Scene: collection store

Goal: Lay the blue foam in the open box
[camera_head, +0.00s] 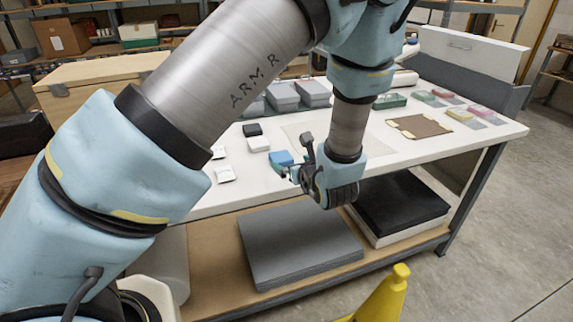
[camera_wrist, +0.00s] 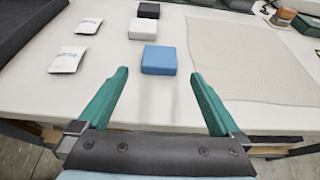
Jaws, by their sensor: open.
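The blue foam (camera_wrist: 159,60) is a small block lying flat on the white table (camera_wrist: 110,85). It also shows in the head view (camera_head: 281,157), just left of my gripper. My gripper (camera_wrist: 159,77) is open, with its two green fingers apart and nothing between them. The foam lies just beyond the fingertips, roughly centred between them in the wrist view, and looks untouched. In the head view, my gripper (camera_head: 294,173) is near the table's front edge. A green box (camera_head: 390,101) stands farther back on the table; I cannot tell whether it is the open box.
White (camera_wrist: 143,28) and black (camera_wrist: 149,10) blocks stand behind the foam. Two white packets (camera_wrist: 68,59) lie to the left. A thin pale sheet (camera_wrist: 245,60) lies to the right. Grey boxes (camera_head: 283,97) stand at the back, and a brown board (camera_head: 418,126) lies to the right.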

